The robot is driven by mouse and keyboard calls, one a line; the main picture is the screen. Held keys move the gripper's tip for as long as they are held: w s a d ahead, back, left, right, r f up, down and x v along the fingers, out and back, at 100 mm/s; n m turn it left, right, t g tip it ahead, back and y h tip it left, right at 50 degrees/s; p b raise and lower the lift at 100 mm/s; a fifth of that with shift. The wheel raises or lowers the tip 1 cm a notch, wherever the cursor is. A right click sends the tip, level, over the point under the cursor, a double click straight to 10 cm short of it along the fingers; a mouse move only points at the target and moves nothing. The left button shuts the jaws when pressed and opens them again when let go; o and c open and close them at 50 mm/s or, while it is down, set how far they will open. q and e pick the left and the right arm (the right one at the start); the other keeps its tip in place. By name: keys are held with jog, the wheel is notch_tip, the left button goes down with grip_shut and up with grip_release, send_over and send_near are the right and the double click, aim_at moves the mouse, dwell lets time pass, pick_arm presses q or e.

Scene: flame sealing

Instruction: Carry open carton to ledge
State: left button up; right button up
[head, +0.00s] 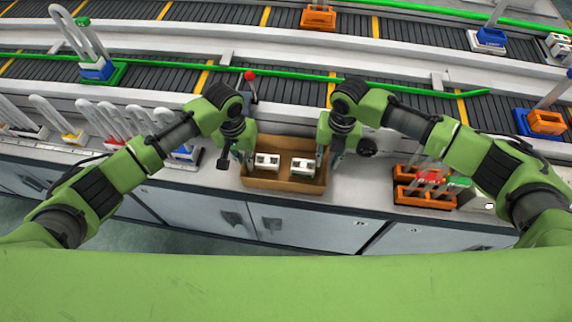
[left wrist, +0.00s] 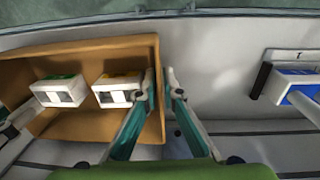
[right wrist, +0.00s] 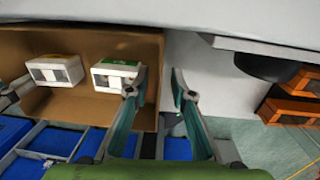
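The open brown cardboard carton (head: 258,183) sits on the light grey counter (head: 345,200) near its front edge. Two small white blocks (head: 266,161) (head: 303,167) lie inside it. My left gripper (head: 238,160) is at the carton's left wall; in the left wrist view its fingers (left wrist: 161,78) straddle the wall, one inside and one outside, with a narrow gap. My right gripper (head: 330,158) is at the right wall; in the right wrist view its fingers (right wrist: 160,80) stand apart on both sides of that wall. I cannot tell which surface is the ledge.
Conveyor belts (head: 290,90) run behind the counter, with a green rail between. A red-knobbed lever (head: 249,76) stands behind the carton. Orange racks (head: 425,190) stand at the right, several coloured holders (head: 72,138) at the left. Cabinets (head: 285,225) are below.

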pick_arm(q)
grip_shut()
pick_arm(e)
jog(key=shift+c, duration=1.2)
grip_shut()
pick_arm(q)
jog(key=shift+r, duration=0.1)
pick_arm(e)
jog(key=shift+r, duration=0.1)
